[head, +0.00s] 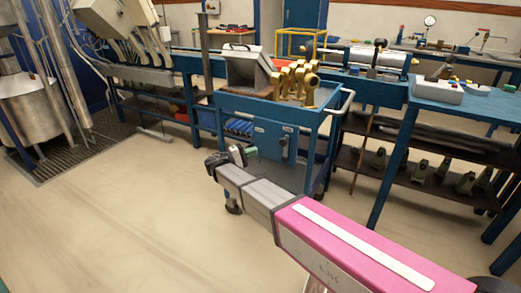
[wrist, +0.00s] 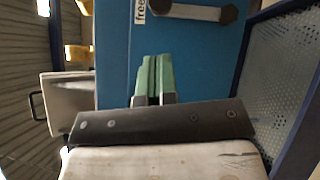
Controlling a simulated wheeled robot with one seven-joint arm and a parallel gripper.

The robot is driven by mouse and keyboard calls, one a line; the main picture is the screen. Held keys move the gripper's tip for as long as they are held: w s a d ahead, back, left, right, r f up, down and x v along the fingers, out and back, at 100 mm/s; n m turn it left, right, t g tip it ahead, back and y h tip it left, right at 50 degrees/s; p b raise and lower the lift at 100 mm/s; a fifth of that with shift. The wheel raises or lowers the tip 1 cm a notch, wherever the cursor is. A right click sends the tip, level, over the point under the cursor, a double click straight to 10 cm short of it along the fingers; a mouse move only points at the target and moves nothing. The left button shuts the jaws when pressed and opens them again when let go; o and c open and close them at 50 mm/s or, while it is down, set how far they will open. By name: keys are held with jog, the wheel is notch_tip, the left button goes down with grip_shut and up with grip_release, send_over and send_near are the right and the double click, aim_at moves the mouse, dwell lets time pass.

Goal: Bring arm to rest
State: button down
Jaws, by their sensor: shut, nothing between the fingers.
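My arm reaches in from the lower right of the head view, with a pink and a grey link. My gripper (head: 242,153) is at its end, in front of the blue cart (head: 262,134). In the wrist view my gripper (wrist: 154,78) shows two green fingers pressed side by side, with nothing between them. Behind the fingers is the cart's blue panel (wrist: 115,60). I cannot tell the exact gap between the fingertips and the panel.
Brass meters (head: 297,80) and a grey box (head: 247,69) stand on the cart. A blue bench (head: 455,108) with shelves is at the right. A metal tank (head: 38,118) stands at the left. The floor (head: 120,210) in front is clear.

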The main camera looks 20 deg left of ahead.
jog(key=shift+s+a, duration=0.2)
dwell(0.4)
jog(key=w+d+f+m+g+y, duration=0.1)
jog(key=w+d+f+g, duration=0.2)
jog(key=d, duration=0.8)
jog(key=w+d+f+m+g+y, duration=0.1)
jog(key=w+d+f+g, duration=0.2)
jog(key=d, duration=0.8)
jog(key=w+d+f+m+g+y, duration=0.1)
jog(key=w+d+f+g, duration=0.2)
jog(key=d, duration=0.9)
jog(key=s+d+f+m+g+y, duration=0.1)
jog(key=s+d+m+g+y, duration=0.1)
jog(key=d, duration=0.7)
jog(key=s+d+f+m+g+y, duration=0.2)
jog(key=s+d+m+y, duration=0.2)
jog(key=d, duration=0.5)
jog(key=s+d+f+m+g+y, duration=0.1)
jog(key=s+d+m+y, duration=0.1)
jog(key=s+d+y, duration=0.2)
jog(key=s+d, duration=0.3)
jog(key=d, duration=0.2)
jog(key=shift+d+f+m+g, duration=0.3)
jog(key=shift+f+m+g, duration=0.1)
